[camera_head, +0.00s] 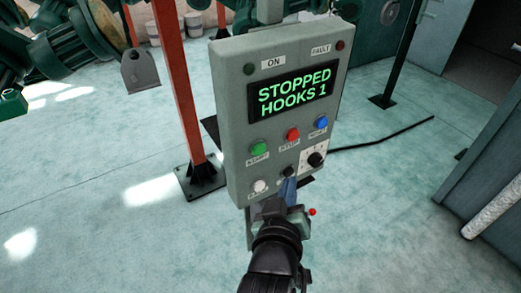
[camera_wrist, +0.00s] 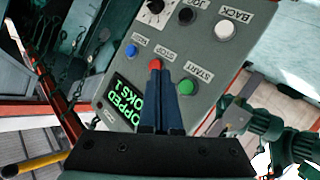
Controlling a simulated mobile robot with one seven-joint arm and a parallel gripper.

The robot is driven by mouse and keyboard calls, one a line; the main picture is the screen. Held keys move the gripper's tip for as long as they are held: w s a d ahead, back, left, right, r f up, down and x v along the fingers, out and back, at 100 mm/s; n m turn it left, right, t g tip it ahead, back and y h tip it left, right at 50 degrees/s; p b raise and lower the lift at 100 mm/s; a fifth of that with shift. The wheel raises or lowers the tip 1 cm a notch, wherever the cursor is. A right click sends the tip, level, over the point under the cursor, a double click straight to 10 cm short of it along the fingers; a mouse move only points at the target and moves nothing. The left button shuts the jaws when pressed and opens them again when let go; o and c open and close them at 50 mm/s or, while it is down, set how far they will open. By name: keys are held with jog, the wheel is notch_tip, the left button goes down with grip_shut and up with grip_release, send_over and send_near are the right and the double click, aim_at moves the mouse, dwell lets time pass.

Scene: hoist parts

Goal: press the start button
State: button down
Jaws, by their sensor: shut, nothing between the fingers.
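The green start button (camera_head: 259,149) sits on the front of a grey control box (camera_head: 222,90), left of the red stop button (camera_head: 293,134). The green button also shows in the wrist view (camera_wrist: 186,87), with START printed beside it. My gripper (camera_head: 290,181) is shut and empty, its blue-grey fingers pointing at the panel, below and right of the green button in the head view. The display (camera_head: 294,92) reads STOPPED, HOOKS 1.
A blue button (camera_head: 321,122), a black jog button (camera_head: 289,172), a white back button (camera_head: 260,186) and a rotary knob (camera_head: 316,159) crowd the panel. An orange post (camera_head: 180,90) stands left of the box. The floor at left is mostly clear.

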aim_at(259, 149)
jog(key=w+a+b, duration=0.1)
jog(key=w+a, duration=0.3)
jog(key=w, duration=0.2)
jog(key=shift+a, duration=0.3)
jog(key=shift+w, duration=0.15)
dwell(1.7)
jog(key=shift+w+a, duration=0.2)
jog(key=shift+w, duration=0.1)
